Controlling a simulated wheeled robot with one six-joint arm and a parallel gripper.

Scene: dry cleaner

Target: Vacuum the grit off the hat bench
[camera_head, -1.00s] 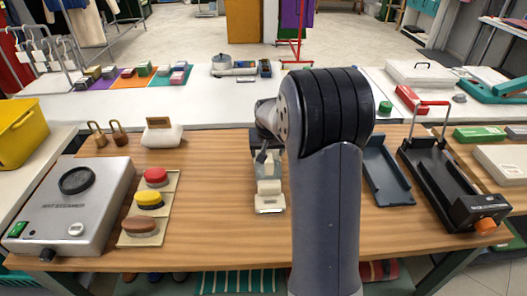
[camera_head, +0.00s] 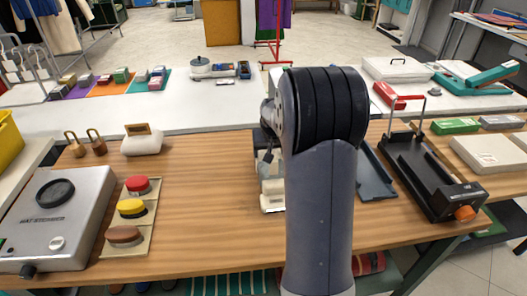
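The hat bench (camera_head: 215,205) is a wood-topped table across the middle of the view. I make out no grit on its bare top; the part behind my arm is hidden. My gripper (camera_head: 272,198) is mostly hidden behind my arm, low over the bench's middle. A cream-white piece shows at its end, and I cannot tell whether it is a finger or a held tool. A dark blue-grey tray (camera_head: 377,188) lies beside my arm, partly hidden.
On the left are a silver hat steamer (camera_head: 75,225), a board of red, yellow and brown brushes (camera_head: 130,210), a white block with a wooden handle (camera_head: 142,143) and two wooden-looking pieces (camera_head: 85,145). Boxes (camera_head: 490,155) stand at right. A white counter (camera_head: 120,112) runs behind. The bench's centre-left is clear.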

